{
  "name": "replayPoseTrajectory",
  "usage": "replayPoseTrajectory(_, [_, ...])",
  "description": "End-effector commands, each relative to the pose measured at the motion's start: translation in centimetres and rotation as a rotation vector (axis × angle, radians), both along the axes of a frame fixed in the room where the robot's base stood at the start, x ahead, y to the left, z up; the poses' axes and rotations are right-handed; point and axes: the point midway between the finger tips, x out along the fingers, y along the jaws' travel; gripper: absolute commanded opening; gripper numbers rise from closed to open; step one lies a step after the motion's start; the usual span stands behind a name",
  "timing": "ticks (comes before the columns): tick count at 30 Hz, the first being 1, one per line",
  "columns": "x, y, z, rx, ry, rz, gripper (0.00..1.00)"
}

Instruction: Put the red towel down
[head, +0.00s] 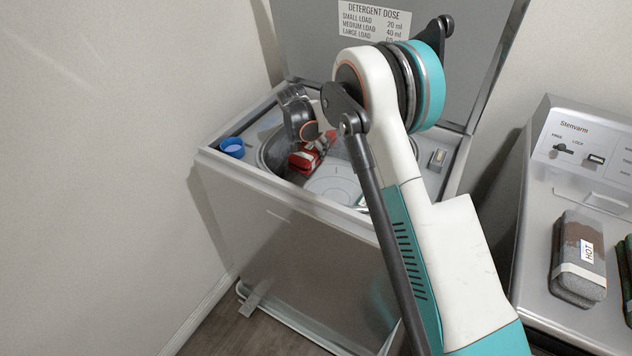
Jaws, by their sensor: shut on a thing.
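The red towel (302,160) shows as a small red bundle with a pale band, in the opening of the top-load washer (290,235). My gripper (313,143) reaches into that opening from above and is shut on the red towel. Its fingertips are small and partly hidden, so the exact hold is hard to see. The towel is at the left part of the tub opening, beside a pale round part (332,184) inside. I cannot tell whether the towel touches anything beneath it.
The washer lid (400,75) stands open behind, with a detergent dose label (374,20). A blue cap (232,147) sits on the left of the washer top. At right, a second machine (585,150) carries a grey-brown bundle marked HOT (579,262) and a green one (628,265).

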Motion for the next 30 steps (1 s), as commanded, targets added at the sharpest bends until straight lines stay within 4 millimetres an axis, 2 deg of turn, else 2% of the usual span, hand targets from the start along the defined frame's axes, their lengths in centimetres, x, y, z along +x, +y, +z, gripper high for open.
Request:
replayPoseTrajectory(1, [0.0, 0.0, -1.7, 0.0, 0.0, 0.0, 0.34])
replayPoseTrajectory(3, [0.0, 0.0, -3.4, 0.0, 0.0, 0.0, 0.34])
replayPoseTrajectory(9, [0.0, 0.0, -7.2, 0.0, 0.0, 0.0, 0.34])
replayPoseTrajectory(17, [0.0, 0.0, -8.9, 0.0, 0.0, 0.0, 0.34])
replayPoseTrajectory(25, [0.0, 0.0, -12.5, 0.0, 0.0, 0.0, 0.34])
replayPoseTrajectory(30, [0.0, 0.0, -12.6, 0.0, 0.0, 0.0, 0.34])
